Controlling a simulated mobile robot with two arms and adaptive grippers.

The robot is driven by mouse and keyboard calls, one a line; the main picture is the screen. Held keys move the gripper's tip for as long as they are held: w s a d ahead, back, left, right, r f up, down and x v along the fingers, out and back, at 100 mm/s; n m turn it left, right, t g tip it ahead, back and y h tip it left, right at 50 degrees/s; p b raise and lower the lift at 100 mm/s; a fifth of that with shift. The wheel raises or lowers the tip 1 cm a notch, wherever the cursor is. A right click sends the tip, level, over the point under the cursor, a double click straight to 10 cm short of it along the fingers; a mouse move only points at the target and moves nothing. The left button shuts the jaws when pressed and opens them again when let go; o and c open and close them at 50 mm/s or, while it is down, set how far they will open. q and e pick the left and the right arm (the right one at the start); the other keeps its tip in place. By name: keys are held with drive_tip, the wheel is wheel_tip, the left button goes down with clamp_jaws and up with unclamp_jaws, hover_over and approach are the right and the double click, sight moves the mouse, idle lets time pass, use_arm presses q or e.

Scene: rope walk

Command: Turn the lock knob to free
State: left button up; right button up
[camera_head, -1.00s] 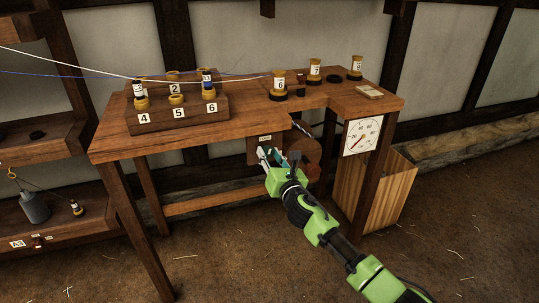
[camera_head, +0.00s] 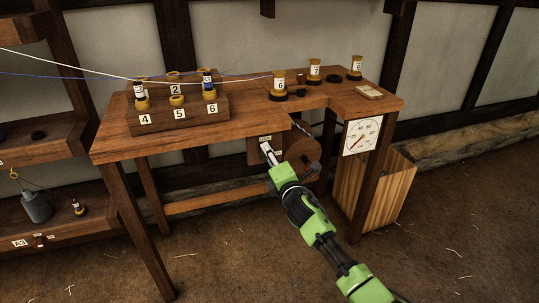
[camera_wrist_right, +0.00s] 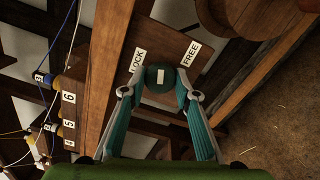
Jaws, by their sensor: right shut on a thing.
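The lock knob (camera_wrist_right: 160,82) is a dark round knob with a white mark on its face, in the right wrist view. It sits on a wooden plate (camera_wrist_right: 172,45) under the bench, below the label LOCK (camera_wrist_right: 138,61) at left and the label FREE (camera_wrist_right: 191,54) at right. The white mark lies between the two labels' directions; I cannot tell its exact setting. My right gripper (camera_wrist_right: 158,88) has its teal fingers shut on the knob from both sides. In the head view my right gripper (camera_head: 267,150) hides the knob. My left gripper is out of view.
The wooden bench (camera_head: 240,118) carries a block with numbered spools (camera_head: 178,115) and more spools at the back. A wooden drum (camera_head: 303,150) hangs beside the plate. A dial (camera_head: 362,136) is on the bench's right front, with a wooden bin (camera_head: 385,190) behind it.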

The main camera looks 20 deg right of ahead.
use_arm(q)
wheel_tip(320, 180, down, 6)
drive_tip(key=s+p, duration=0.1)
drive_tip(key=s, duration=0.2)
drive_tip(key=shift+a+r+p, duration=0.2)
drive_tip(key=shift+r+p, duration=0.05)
drive_tip(key=shift+p, duration=0.05)
use_arm(e)
drive_tip(key=shift+f+m, duration=0.1)
drive_tip(key=shift+m, duration=3.9)
drive_tip(key=o, duration=1.1)
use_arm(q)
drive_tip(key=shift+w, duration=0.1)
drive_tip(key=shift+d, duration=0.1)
